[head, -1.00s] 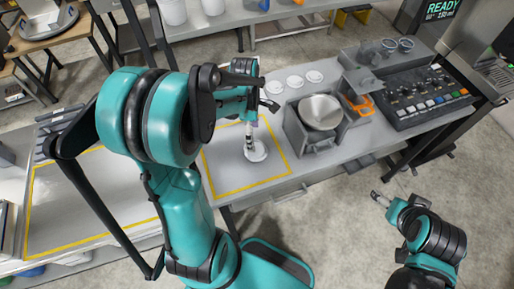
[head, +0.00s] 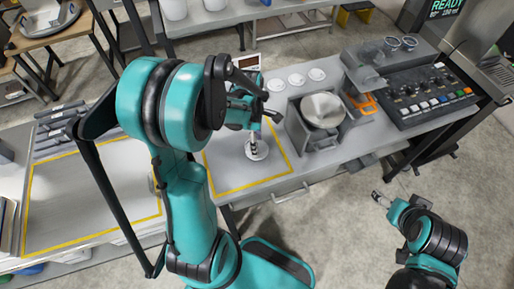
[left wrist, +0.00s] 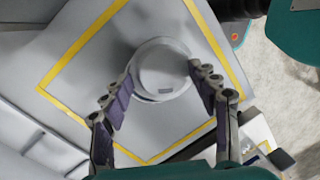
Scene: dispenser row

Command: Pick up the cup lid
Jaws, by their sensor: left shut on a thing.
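A round white cup lid (head: 259,151) is at the yellow-outlined area of the counter. In the left wrist view the lid (left wrist: 162,70) lies between the two fingers of my left gripper (left wrist: 160,76), which touch it at opposite sides. In the head view my left gripper (head: 253,142) points down at the lid, its tips at the lid. I cannot tell whether the lid rests on the counter or is slightly raised. My right gripper (head: 380,198) is away from the counter, over the floor at the right, too small to read.
Three more white lids (head: 296,80) lie in a row behind. A grey machine with a round silver top (head: 322,110) stands right of the yellow outline (head: 290,165). Farther right are an orange item (head: 364,103) and a button panel (head: 432,97).

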